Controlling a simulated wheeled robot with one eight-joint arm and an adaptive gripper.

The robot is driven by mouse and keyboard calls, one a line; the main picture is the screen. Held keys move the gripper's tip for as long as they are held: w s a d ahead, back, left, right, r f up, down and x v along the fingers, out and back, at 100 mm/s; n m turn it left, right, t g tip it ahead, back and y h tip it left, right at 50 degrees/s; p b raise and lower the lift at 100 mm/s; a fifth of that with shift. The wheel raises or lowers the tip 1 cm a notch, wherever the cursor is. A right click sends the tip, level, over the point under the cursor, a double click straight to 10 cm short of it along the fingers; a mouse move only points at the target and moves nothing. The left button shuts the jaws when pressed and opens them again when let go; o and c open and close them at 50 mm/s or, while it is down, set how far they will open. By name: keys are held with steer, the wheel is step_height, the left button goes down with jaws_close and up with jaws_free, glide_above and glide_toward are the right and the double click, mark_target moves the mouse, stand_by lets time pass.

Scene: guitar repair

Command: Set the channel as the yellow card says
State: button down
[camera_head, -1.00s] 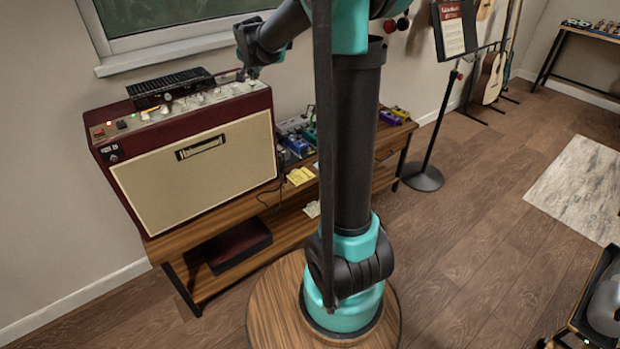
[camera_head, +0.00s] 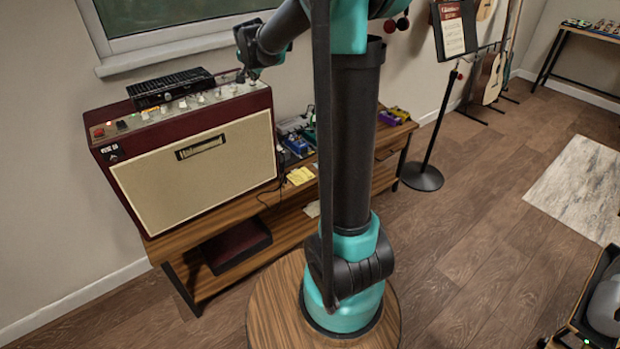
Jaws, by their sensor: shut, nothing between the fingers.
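The dark red guitar amplifier (camera_head: 195,175) with a cream front stands on a wooden bench on the left. Its control panel (camera_head: 150,117) runs along the top and carries several pale knobs (camera_head: 186,104). The panel's lettering is too small to read. My gripper (camera_head: 241,78) is shut and empty at the right end of this panel, at or just above the controls there. I cannot tell whether it touches one. A yellow card (camera_head: 300,176) lies on the bench right of the amplifier. Its writing is unreadable from here.
A black box (camera_head: 171,87) sits on top of the amplifier, behind the knobs and left of my gripper. Several coloured pedals (camera_head: 298,142) lie on the bench (camera_head: 215,212), partly hidden by my arm. A music stand (camera_head: 430,140) and guitars (camera_head: 491,78) stand at the right.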

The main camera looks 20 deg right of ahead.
steer(key=shift+r, duration=0.35)
steer(key=shift+r, duration=2.9)
steer(key=s+d+f+n+g, duration=0.1)
steer(key=s+f+n, duration=0.2)
steer(key=s+f, duration=0.5)
steer(key=s+d+f+n+g, duration=0.1)
steer(key=s+f, duration=0.8)
steer(key=s, duration=0.9)
steer(key=s+d+f+n+g+y, duration=0.1)
steer(key=s+f+n+g, duration=0.1)
steer(key=s+f+n, duration=0.3)
steer(key=s+f, duration=0.4)
steer(key=s, duration=0.4)
steer(key=shift+d+n+g, duration=0.2)
steer(key=shift+n+g, duration=0.2)
